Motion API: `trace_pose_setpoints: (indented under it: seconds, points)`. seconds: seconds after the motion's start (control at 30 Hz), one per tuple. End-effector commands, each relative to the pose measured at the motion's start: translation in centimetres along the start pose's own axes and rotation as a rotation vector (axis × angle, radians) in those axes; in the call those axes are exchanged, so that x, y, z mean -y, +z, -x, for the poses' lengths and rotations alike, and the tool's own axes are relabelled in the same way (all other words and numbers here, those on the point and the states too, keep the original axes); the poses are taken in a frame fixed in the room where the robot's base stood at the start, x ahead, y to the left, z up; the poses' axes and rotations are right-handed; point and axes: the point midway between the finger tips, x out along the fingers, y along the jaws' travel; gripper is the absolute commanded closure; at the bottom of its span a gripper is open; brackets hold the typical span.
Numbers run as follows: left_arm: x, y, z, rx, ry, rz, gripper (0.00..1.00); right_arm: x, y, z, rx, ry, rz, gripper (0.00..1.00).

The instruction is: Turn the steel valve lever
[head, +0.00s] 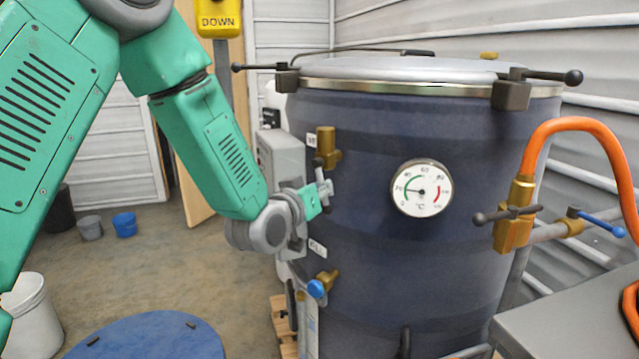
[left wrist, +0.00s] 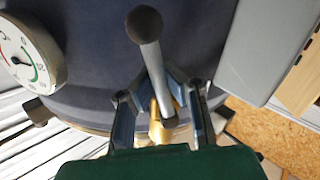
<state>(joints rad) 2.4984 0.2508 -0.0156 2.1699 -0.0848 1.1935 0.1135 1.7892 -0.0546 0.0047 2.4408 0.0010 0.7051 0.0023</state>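A steel valve lever (left wrist: 155,70) with a dark ball end runs between the fingers of my left gripper (left wrist: 160,105) in the left wrist view. The fingers stand apart on both sides of it, with gaps visible; a brass part (left wrist: 156,125) shows beside the lever. In the head view my left gripper (head: 322,193) is at the side of the dark blue drum (head: 440,270), just below a brass valve (head: 326,142). The lever is small and partly covered by the fingers there. My right gripper is not in view.
A round thermometer (head: 421,188) is on the drum, right of my left gripper. A grey box (head: 282,160) is close behind the gripper. A blue-handled brass valve (head: 322,285) sits below. At right are an orange hose (head: 580,123) and another brass valve (head: 514,235).

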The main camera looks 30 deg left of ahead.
Motion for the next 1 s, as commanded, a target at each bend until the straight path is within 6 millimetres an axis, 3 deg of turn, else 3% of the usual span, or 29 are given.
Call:
trace_pose_setpoints:
  seconds: [0.5, 1.0]
  points:
    - [-2.2, -0.8, 0.5, 0.096, -0.004, 0.489, 1.00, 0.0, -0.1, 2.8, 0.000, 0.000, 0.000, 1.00]
    - [-3.8, -2.2, 0.8, 0.185, -0.004, 0.948, 1.00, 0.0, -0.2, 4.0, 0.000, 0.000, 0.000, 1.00]
